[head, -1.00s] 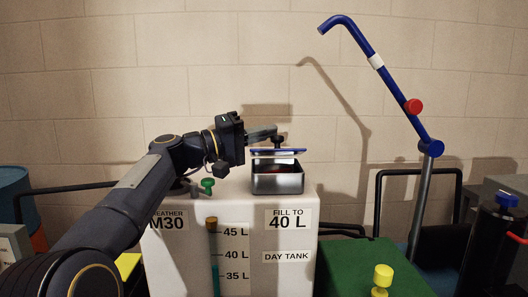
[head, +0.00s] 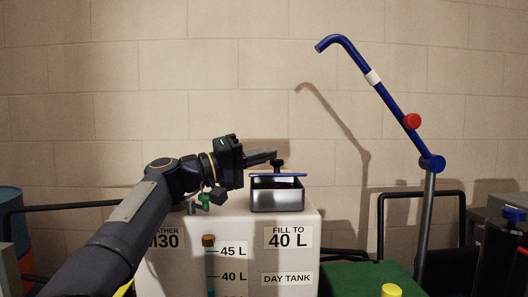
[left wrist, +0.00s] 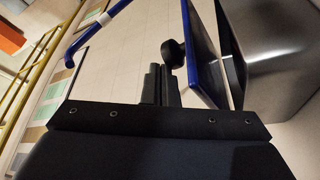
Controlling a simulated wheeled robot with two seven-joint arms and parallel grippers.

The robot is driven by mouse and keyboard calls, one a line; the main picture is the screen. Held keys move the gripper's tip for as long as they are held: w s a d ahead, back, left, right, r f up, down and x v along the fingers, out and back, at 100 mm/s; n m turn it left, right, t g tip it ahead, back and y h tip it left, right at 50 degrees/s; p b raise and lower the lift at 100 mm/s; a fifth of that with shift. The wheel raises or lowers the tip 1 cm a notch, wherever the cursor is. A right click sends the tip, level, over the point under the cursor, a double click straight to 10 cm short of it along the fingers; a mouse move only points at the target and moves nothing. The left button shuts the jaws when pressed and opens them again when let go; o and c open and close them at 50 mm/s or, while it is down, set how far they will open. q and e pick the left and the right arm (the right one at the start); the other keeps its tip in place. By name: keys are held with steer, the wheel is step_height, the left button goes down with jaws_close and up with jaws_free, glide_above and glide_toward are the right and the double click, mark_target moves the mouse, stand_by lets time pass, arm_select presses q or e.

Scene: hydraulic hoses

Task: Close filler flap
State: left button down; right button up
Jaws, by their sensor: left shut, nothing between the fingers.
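The filler flap (head: 279,175) is a blue-edged plate with a black knob (head: 278,165), over the metal filler box (head: 277,197) on the white day tank (head: 238,226). A dark gap shows under the flap's front edge, so it is ajar. In the left wrist view the flap (left wrist: 205,50) stands at an angle to the box (left wrist: 270,45), with a dark wedge between them. My left gripper (head: 272,154) is shut and empty, just above the flap near the knob. I cannot tell whether it touches. My right gripper is not in view.
A blue bent pipe (head: 385,92) with a red knob (head: 411,121) rises at the right on a grey post. A green valve handle (head: 204,201) stands left of the box, below my gripper. Black rails flank the tank. The wall behind is bare.

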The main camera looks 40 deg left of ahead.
arm_select(q)
step_height(320, 180, up, 4)
steer(key=shift+f+p, duration=0.25)
steer(key=shift+p, duration=0.6)
steer(key=s+d+r+p, duration=0.3)
steer(key=s+d+r, duration=0.6)
steer(key=s+r, duration=0.15)
steer(key=w+d+f+m+g+y+p, duration=0.1)
steer(key=w+d+f+g+y+p, duration=0.55)
steer(key=p, duration=0.65)
steer(key=a+r+n+g+y+p, duration=0.2)
steer(key=a+r+g+y+p, duration=0.3)
steer(key=a+r+y+p, duration=0.3)
steer(key=x, duration=0.7)
steer(key=s+x, duration=0.1)
steer(key=x, duration=0.3)
steer(key=shift+a+f, duration=0.15)
steer(key=shift+a, duration=0.05)
step_height(320, 180, down, 3)
steer(key=shift+r, duration=0.2)
steer(key=shift+s+d+f, duration=0.15)
steer(key=shift+d+f, duration=0.05)
steer(key=shift+f, duration=0.55)
